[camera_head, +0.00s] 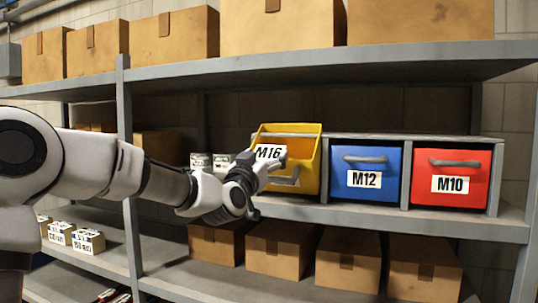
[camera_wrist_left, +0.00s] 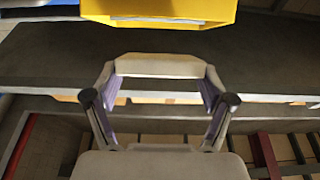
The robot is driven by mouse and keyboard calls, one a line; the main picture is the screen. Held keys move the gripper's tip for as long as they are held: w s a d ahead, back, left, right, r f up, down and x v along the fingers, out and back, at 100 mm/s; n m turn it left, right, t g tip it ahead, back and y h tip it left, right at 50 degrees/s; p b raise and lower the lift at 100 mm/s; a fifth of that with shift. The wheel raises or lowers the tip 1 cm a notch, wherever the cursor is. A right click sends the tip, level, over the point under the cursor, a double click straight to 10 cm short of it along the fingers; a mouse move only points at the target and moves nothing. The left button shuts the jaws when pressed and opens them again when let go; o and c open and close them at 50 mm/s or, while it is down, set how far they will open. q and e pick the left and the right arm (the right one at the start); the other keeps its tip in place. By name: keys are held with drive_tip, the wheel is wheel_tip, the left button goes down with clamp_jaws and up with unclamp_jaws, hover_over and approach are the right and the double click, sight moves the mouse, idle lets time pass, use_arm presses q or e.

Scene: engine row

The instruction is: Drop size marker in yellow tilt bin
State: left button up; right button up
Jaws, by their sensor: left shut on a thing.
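The yellow tilt bin (camera_head: 312,165) is tipped open at the left end of the bin row, with a grey handle (camera_head: 287,181) on its front. Its yellow edge also shows at the top of the left wrist view (camera_wrist_left: 215,15). The size marker, a white plate reading M16 (camera_head: 270,152), overlaps the bin in the head view. My left gripper (camera_head: 262,168) is shut on it. In the left wrist view the marker (camera_wrist_left: 160,66) is a pale bar between the fingers, with the bin beyond it. Whether marker and bin touch, I cannot tell. My right gripper is out of view.
A blue M12 bin (camera_head: 390,180) and a red M10 bin (camera_head: 478,185) stand closed to the right. Small labelled boxes (camera_head: 200,160) sit left of the yellow bin. Cardboard boxes (camera_head: 282,248) fill the shelf below. The upper shelf (camera_head: 330,62) overhangs the bins.

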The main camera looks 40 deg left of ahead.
sight(271, 146)
use_arm(q)
drive_tip(key=shift+d+r+p, duration=0.2)
drive_tip(key=shift+r+p, duration=0.35)
drive_tip(key=shift+r, duration=0.1)
drive_tip(key=shift+w+r+p, duration=0.25)
drive_tip(key=shift+p, duration=0.1)
drive_tip(key=p+x, duration=0.1)
drive_tip(key=x, duration=0.1)
drive_tip(key=p+x, duration=0.2)
drive_tip(key=shift+a+f, duration=0.15)
drive_tip(key=shift+f, duration=0.1)
drive_tip(key=shift+w+a+r+p, duration=0.1)
drive_tip(key=shift+w+r+p, duration=0.25)
drive_tip(key=shift+w, duration=0.2)
drive_tip(key=shift+w+a+r+p, duration=0.1)
drive_tip(key=shift+w+r+p, duration=0.2)
drive_tip(key=shift+w, duration=0.3)
drive_tip(key=shift+x, duration=1.05)
drive_tip(key=shift+w, duration=0.1)
